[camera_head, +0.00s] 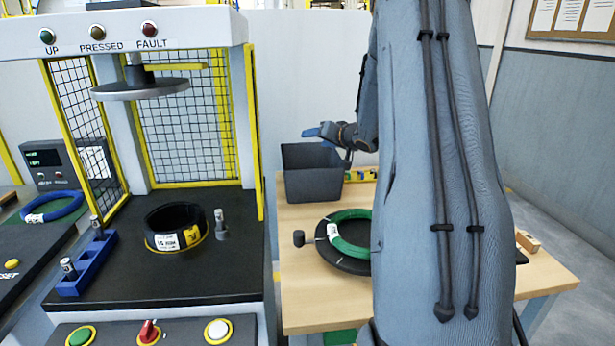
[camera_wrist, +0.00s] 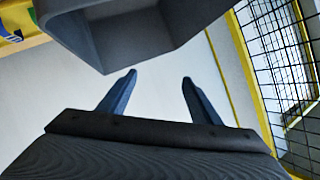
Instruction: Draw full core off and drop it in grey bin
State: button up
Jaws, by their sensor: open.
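The grey bin (camera_head: 313,182) stands at the back left of the wooden table. It also fills the upper part of the wrist view (camera_wrist: 85,30), and its visible inside looks bare; its full floor is not clear. My gripper (camera_head: 316,132) is above the bin's back right in the head view. Its two blue fingers (camera_wrist: 160,76) are apart with nothing between them. I cannot tell which thing is the full core. A green coil (camera_head: 350,215) lies on a black round plate (camera_head: 343,261) in front of the bin, partly hidden by my arm.
A press with a raised round plate (camera_head: 140,89) stands at left, a labelled black coil (camera_head: 176,228) below it. A grey post (camera_head: 221,225) stands beside the coil. A blue rack (camera_head: 86,262) holds grey cylinders. Yellow-framed mesh (camera_head: 190,130) guards the press.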

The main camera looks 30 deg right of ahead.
jog(key=v, duration=0.7)
jog(key=shift+s+b, duration=0.25)
jog(key=shift+b, duration=0.15)
jog(key=shift+r, duration=0.1)
